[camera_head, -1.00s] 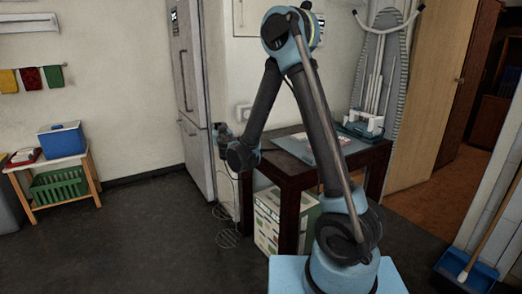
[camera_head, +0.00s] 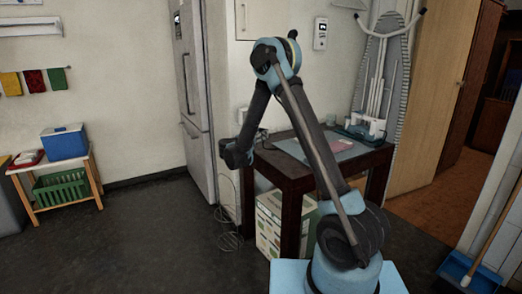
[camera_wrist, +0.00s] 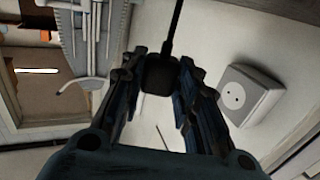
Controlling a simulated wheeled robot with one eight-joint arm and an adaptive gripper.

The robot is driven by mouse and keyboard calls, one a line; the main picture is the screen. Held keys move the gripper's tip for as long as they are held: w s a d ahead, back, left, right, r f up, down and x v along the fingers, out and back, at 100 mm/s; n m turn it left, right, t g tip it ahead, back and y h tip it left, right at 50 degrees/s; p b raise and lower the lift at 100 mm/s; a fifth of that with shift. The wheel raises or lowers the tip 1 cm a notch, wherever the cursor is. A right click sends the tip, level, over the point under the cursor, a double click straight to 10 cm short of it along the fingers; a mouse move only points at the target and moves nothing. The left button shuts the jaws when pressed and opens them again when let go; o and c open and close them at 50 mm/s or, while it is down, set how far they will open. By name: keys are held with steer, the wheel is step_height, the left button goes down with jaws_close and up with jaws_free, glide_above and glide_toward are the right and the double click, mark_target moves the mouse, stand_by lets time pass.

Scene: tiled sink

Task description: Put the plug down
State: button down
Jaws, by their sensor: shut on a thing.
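The plug (camera_wrist: 160,76) is a dark block in the wrist view, with its black cable (camera_wrist: 174,28) running up out of the picture. My gripper (camera_wrist: 161,68) is shut on the plug, with a finger on each side. A wall socket (camera_wrist: 248,94) with a pale square face is to the right of the gripper, and the plug is apart from it. In the head view my gripper is mostly hidden behind my wrist, near the table's left end, and I cannot make out the plug there.
A dark wooden table (camera_head: 290,180) stands against the wall, with a pale mat (camera_head: 320,147) and a blue-and-white appliance (camera_head: 366,130) on it. A box (camera_head: 272,222) is under it. A tall fridge (camera_head: 196,105) is to the left. Thin cable loops (camera_head: 230,240) lie on the floor.

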mark_target(261, 151)
steer(key=shift+f, duration=3.3)
steer(key=shift+s+f, duration=0.1)
steer(key=shift+f, duration=0.45)
steer(key=c, duration=1.2)
jaws_free()
steer(key=shift+r, duration=0.4)
steer(key=v, duration=1.2)
steer(key=shift+r, duration=0.15)
